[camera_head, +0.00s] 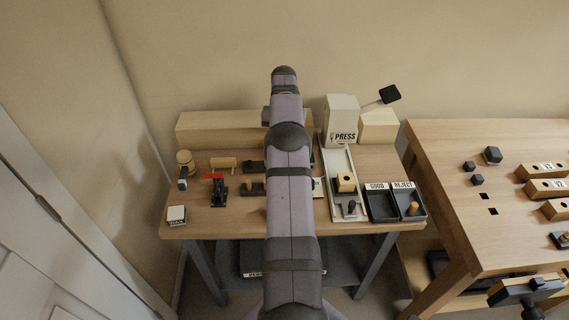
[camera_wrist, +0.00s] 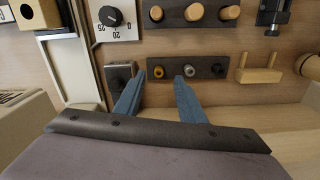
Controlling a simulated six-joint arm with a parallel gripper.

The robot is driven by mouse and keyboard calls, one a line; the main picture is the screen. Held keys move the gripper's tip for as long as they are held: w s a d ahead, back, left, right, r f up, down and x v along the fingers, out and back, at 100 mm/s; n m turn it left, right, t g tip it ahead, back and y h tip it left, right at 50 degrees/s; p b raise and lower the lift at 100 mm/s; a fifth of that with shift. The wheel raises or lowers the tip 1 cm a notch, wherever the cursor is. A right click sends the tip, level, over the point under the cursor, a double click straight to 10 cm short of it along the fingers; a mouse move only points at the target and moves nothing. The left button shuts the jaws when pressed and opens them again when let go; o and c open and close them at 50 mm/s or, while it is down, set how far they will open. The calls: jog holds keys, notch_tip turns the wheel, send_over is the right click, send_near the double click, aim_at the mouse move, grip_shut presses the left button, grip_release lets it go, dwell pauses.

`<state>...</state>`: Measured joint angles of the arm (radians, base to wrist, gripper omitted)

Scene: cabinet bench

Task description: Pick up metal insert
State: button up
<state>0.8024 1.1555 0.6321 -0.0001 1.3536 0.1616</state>
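In the wrist view a dark block (camera_wrist: 206,67) holds a row of small round inserts. The brass-coloured one (camera_wrist: 158,72) is at the left, a silver metal insert (camera_wrist: 190,70) is in the middle, and a dark one (camera_wrist: 219,70) is at the right. My gripper (camera_wrist: 160,76) is open, with nothing held between its blue fingers. The brass-coloured insert shows between the fingertips; the silver one is just beyond the right fingertip. I cannot tell the height of the fingertips above the block. In the head view my arm hides the gripper.
A dark rack with wooden pegs (camera_wrist: 192,13), a dial (camera_wrist: 110,16) and a small wooden stand (camera_wrist: 258,76) surround the block. In the head view the press (camera_head: 341,120) and the dark good tray (camera_head: 378,207) and reject tray (camera_head: 408,203) stand right of my arm.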

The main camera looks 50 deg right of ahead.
jog(key=shift+d+f+p, duration=0.2)
jog(key=shift+f+p, duration=0.95)
jog(key=shift+f, duration=1.4)
grip_shut()
